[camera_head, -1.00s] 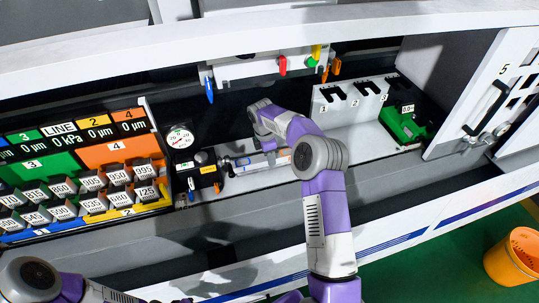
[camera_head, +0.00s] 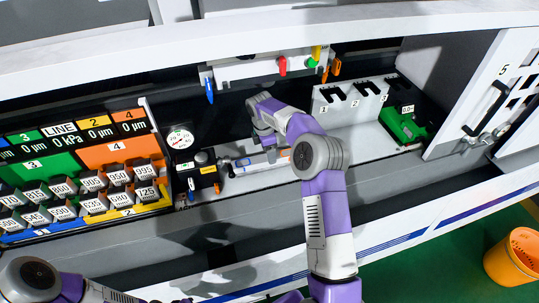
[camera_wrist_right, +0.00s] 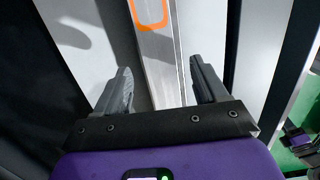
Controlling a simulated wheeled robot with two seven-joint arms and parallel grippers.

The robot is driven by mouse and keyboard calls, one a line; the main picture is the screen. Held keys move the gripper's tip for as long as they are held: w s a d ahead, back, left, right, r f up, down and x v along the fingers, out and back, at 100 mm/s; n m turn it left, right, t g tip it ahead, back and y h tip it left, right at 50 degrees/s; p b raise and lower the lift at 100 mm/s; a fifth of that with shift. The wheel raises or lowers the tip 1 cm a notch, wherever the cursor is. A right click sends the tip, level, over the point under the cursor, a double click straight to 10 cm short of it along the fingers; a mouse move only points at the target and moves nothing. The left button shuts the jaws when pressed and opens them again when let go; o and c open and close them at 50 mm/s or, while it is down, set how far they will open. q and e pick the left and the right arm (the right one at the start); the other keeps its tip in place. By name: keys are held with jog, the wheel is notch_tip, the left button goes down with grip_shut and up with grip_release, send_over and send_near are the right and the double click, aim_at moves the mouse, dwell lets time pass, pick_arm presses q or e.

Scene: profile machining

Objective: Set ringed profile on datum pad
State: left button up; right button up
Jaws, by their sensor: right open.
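My right gripper (camera_wrist_right: 160,66) is open, with one finger on each side of the bar and gaps between. In the head view my right wrist hides most of its fingers. My left forearm shows at the lower left, but its gripper is out of view. I cannot tell which surface is the datum pad.
A dial gauge (camera_head: 180,138) and a dark block (camera_head: 203,176) stand left of the bar. A white slotted rack (camera_head: 348,103) and a green unit (camera_head: 405,124) stand to the right. A rail with coloured levers (camera_head: 265,67) hangs above.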

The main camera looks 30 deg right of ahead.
jog(key=r, duration=0.4)
jog(key=shift+a+r, duration=0.2)
jog(key=shift+a, duration=0.1)
